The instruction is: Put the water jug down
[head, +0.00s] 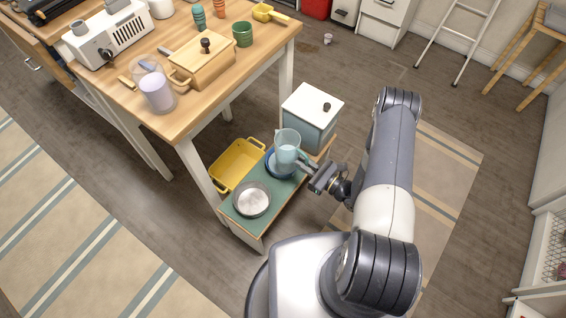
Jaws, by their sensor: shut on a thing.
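The water jug (287,143) is a clear, light-blue jug with bluish water in its lower part. It appears upright, over or at a blue round dish (272,169) on a low green-topped shelf (233,213). I cannot tell whether the jug's base touches the dish. My gripper (310,171) is at the jug's right side and is shut on it, apparently at the handle. The exact contact of the fingers is too small to see.
A grey bowl with white contents (252,199) stands at the shelf's front. A white-lidded box (312,112) stands behind the jug, and a yellow tub (237,165) is to the left. A wooden table (190,118) with several items rises at the upper left.

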